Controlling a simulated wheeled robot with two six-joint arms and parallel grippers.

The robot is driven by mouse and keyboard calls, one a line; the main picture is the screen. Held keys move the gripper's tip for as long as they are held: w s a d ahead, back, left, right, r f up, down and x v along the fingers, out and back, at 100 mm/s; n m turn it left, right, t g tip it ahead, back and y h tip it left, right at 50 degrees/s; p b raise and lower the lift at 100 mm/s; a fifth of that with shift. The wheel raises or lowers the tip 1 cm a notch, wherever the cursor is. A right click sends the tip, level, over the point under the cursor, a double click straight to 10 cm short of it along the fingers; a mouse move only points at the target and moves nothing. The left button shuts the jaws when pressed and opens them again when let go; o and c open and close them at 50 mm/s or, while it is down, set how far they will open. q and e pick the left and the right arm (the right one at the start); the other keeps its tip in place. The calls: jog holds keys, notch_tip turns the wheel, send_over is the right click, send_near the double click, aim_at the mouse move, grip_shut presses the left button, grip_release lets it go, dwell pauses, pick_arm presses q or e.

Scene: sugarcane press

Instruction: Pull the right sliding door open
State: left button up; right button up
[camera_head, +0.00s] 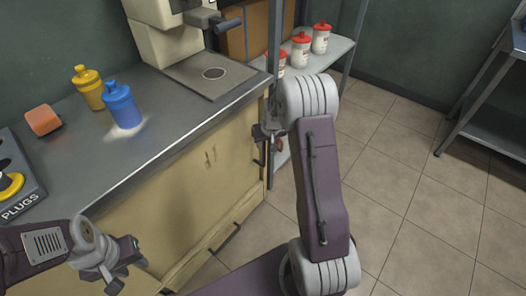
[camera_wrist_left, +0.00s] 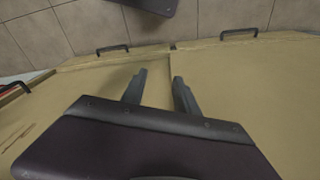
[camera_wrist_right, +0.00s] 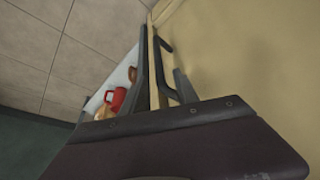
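The cabinet's yellow front (camera_head: 222,175) is below the counter; it fills the right side of the right wrist view (camera_wrist_right: 250,60). My right gripper (camera_head: 268,148) is at the cabinet's right end, partly hidden by my arm. In the right wrist view its fingers (camera_wrist_right: 163,72) are apart, one on each side of the panel edge, with a dark handle (camera_wrist_right: 164,44) close to them. Contact with the handle is unclear. My left gripper (camera_head: 126,279) is low in front of the cabinet; its fingers (camera_wrist_left: 159,88) are apart and empty.
Blue (camera_head: 121,104) and yellow (camera_head: 88,88) bottles, an orange roll (camera_head: 43,120) and a plugs box (camera_head: 22,190) stand on the counter (camera_head: 165,120). A machine (camera_head: 165,35) is at the back. A shelf (camera_head: 335,48) holds red-lidded jars (camera_head: 300,50).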

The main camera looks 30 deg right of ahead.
aim_at(263, 149)
jog(key=b+x, duration=0.3)
jog(key=x, duration=0.5)
grip_shut()
dwell(1.1)
